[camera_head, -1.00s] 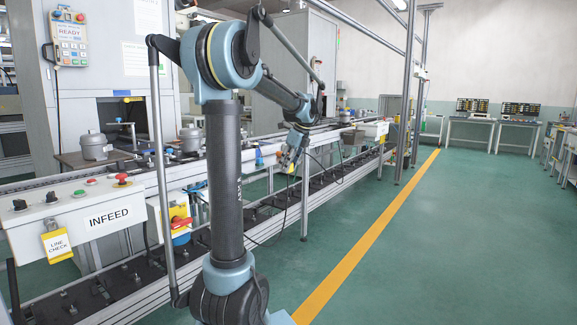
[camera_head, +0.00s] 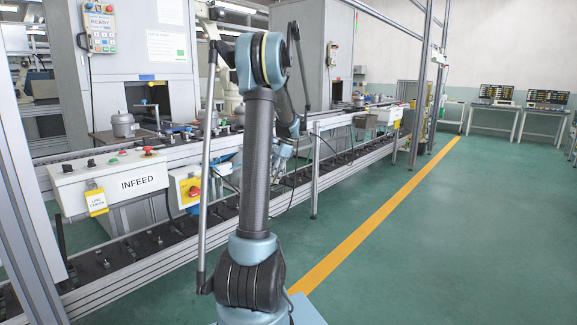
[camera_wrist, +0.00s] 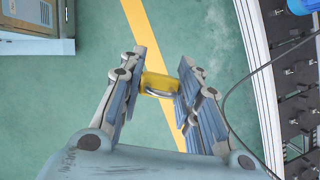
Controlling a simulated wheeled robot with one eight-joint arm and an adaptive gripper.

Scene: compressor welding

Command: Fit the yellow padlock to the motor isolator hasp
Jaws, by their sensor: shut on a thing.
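The yellow padlock (camera_wrist: 158,84) with its grey shackle is between the fingers of my gripper (camera_wrist: 163,62) in the wrist view. The fingers are shut on its sides, and the shackle faces back toward the wrist. In the head view my gripper (camera_head: 279,160) hangs beyond my arm column, near the conveyor side, and the padlock cannot be made out there.
The INFEED panel (camera_head: 132,184) with buttons and a yellow LINE CHECK tag (camera_head: 96,201) is left of the isolator. A grey post (camera_head: 25,190) stands at the left. A cable and the conveyor edge are at the wrist view's right. The green floor (camera_head: 440,240) at right is open.

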